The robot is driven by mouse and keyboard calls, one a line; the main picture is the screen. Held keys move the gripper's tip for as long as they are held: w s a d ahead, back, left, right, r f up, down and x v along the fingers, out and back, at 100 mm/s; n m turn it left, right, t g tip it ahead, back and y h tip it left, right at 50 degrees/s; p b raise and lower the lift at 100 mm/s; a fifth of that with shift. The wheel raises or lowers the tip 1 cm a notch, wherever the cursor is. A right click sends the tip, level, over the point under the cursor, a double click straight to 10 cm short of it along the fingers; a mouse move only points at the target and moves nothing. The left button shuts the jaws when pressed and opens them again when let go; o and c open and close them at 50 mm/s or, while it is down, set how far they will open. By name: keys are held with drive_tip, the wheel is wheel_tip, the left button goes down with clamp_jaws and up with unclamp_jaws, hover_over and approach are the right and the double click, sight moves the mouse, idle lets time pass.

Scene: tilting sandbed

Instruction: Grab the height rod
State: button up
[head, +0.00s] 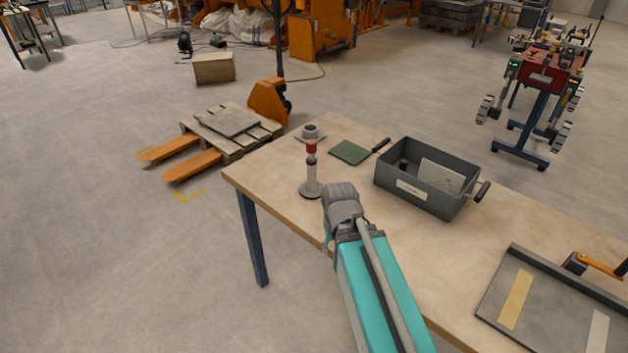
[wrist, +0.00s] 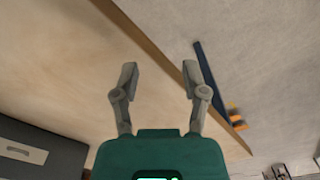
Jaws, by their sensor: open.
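The likely height rod (head: 311,172) stands upright on a round base near the left front edge of the table in the head view. It has a pale shaft and a red top. My arm's grey end is just right of it in the picture, and a gap shows between them. The rod does not show in the wrist view. The fingertips cannot be made out clearly in the head view.
A grey bin (head: 411,197) stands right of the rod on the wooden table (head: 400,245). A green pad (head: 349,152) and a small grey fitting (head: 310,132) lie behind the rod. A grey tray with an orange crank (head: 600,265) is at right. A pallet truck (head: 192,165) stands on the floor.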

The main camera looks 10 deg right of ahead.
drive_tip(key=o, duration=0.4)
drive_tip(key=shift+w+a, duration=0.15)
drive_tip(key=w+n+h, duration=0.1)
drive_tip(key=w+n, duration=0.1)
drive_tip(key=w+n+h, duration=0.1)
drive_tip(key=w+n, duration=0.1)
drive_tip(key=w, duration=0.1)
drive_tip(key=w+a+r+n+h, duration=0.1)
drive_tip(key=w+n+h, duration=0.1)
drive_tip(key=shift+w+n+t, duration=0.2)
drive_tip(key=shift+n+t, duration=0.1)
drive_tip(key=shift+n, duration=0.1)
drive_tip(key=w+r+n+h, duration=0.1)
drive_tip(key=w+n, duration=0.1)
drive_tip(key=w+a+n+t+h, duration=0.1)
drive_tip(key=w+n, duration=0.1)
drive_tip(key=w+a+r+n+h, duration=0.1)
drive_tip(key=w, duration=0.1)
drive_tip(key=shift+w+a+r+n, duration=0.1)
drive_tip(key=shift+w+r+n, duration=0.05)
drive_tip(key=shift+r+n, duration=0.2)
drive_tip(key=w+a+r+n+t+h, duration=0.4)
drive_tip(key=w+a+r+n, duration=0.3)
drive_tip(key=w+a+n, duration=0.2)
drive_tip(key=shift+w+r+n+h, duration=0.25)
drive_tip(key=shift+n+h, duration=0.45)
drive_tip(key=shift+n, duration=0.05)
